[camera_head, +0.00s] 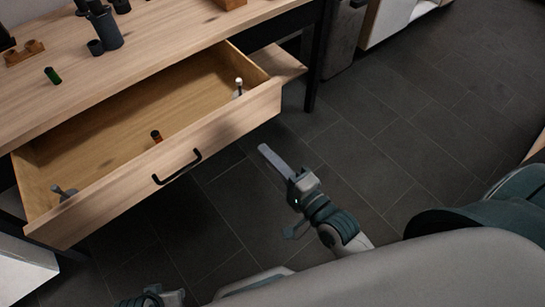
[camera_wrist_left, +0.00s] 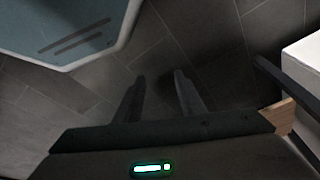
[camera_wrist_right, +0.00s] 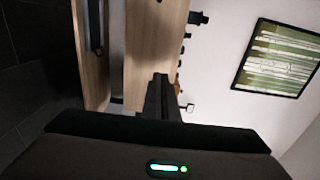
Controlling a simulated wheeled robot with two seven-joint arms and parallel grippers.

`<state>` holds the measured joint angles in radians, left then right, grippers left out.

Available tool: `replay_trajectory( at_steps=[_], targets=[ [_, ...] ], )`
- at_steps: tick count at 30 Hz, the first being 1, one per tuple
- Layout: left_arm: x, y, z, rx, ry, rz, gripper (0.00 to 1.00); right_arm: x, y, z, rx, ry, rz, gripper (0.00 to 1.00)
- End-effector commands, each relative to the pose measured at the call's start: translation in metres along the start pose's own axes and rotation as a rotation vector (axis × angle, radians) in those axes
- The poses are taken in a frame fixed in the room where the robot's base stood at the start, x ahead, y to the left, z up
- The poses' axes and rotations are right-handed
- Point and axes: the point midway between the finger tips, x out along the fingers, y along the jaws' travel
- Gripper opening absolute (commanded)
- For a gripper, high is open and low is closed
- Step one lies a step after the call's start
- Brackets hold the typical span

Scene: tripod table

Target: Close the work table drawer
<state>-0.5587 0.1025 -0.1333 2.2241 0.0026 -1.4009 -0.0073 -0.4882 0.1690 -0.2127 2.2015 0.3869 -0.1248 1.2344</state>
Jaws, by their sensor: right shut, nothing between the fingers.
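The work table (camera_head: 150,42) has a light wood top. Its drawer (camera_head: 152,172) is pulled far out, with a black bar handle (camera_head: 178,168) on its front. My right gripper (camera_head: 264,150) is shut and empty, to the right of the handle and apart from the drawer front. My left gripper (camera_wrist_left: 160,76) shows open and empty over the floor; in the head view only part of the left arm shows at the bottom edge.
Inside the drawer lie a white-topped item (camera_head: 239,84), an orange-and-black item (camera_head: 156,136) and a grey item (camera_head: 62,192). Dark containers (camera_head: 105,28) and a green item (camera_head: 52,75) stand on the tabletop. The tiled floor (camera_head: 400,120) at the right is clear.

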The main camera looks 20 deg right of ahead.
Motion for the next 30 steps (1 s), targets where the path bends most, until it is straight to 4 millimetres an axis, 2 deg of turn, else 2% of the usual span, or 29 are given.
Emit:
replay_trajectory(
  at_steps=[9, 16, 21, 30],
  targets=[
    [0.007, 0.000, 0.003, 0.000, -0.009, 0.000, 0.36, 0.055, -0.001, -0.001, -0.002, 0.001, -0.003, 0.00],
    [0.009, 0.000, 0.002, 0.000, -0.005, 0.001, 0.36, 0.089, -0.001, 0.000, -0.002, 0.000, -0.002, 0.00],
    [0.010, 0.001, 0.002, 0.001, -0.004, 0.002, 0.36, 0.104, 0.000, 0.000, -0.002, 0.000, 0.000, 0.00],
    [0.011, 0.001, 0.003, 0.001, -0.008, 0.002, 0.36, 0.108, 0.000, 0.000, -0.002, 0.000, 0.001, 0.00]
  ],
)
